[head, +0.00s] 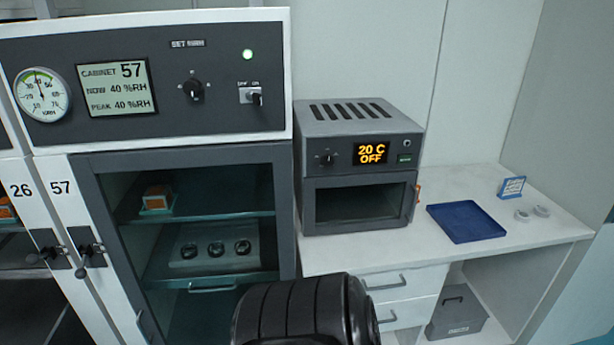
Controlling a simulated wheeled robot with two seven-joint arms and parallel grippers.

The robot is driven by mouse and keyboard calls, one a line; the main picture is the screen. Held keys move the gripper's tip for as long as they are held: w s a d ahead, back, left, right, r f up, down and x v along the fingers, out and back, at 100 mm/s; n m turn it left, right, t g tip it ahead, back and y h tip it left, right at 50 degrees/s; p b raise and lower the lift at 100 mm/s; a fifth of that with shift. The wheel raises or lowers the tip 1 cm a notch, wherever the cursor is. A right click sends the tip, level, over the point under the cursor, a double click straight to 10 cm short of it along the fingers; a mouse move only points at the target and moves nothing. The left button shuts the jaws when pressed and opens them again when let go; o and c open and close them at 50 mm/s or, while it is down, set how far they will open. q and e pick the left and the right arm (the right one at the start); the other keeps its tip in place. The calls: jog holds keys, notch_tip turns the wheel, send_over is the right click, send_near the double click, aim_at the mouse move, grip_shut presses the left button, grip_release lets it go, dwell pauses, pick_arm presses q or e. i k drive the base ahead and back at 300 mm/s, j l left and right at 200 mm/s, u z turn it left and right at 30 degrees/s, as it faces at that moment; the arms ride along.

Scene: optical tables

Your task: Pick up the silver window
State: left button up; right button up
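I cannot tell which thing is the silver window. Three small round pieces with dark rims sit in a row on a grey holder (188,262) on a shelf inside cabinet 57 (84,205), behind its dark-framed glass door (285,215). The door looks closed. Two small pale round pieces, a left one (522,215) and a right one (541,211), lie on the white bench (400,252) at the right. Neither of my grippers shows; a black rounded part of my own body is at the bottom middle.
A grey oven (312,185) reading "20 C OFF" stands on the bench. Right of it are a blue tray (466,236) and a small blue-framed sign (511,187). An orange-and-white block (157,199) sits on the cabinet's upper shelf. A grey box (457,312) is under the bench.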

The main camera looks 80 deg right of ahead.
aim_at(524, 217)
jog(key=z, duration=0.45)
jog(key=l+z, duration=0.15)
jog(key=z, duration=0.3)
jog(key=k+l+z, duration=0.1)
jog(key=z, duration=0.35)
jog(key=l+z, duration=0.1)
jog(key=z, duration=0.35)
jog(key=l+z, duration=0.35)
jog(key=i+l+z, duration=0.15)
jog(key=l+z, duration=0.2)
jog(key=i+l+z, duration=0.15)
jog(key=l+z, duration=0.15)
jog(key=i+l+z, duration=0.2)
jog(key=l+z, duration=0.15)
jog(key=i+l+z, duration=0.35)
jog(key=k, duration=0.1)
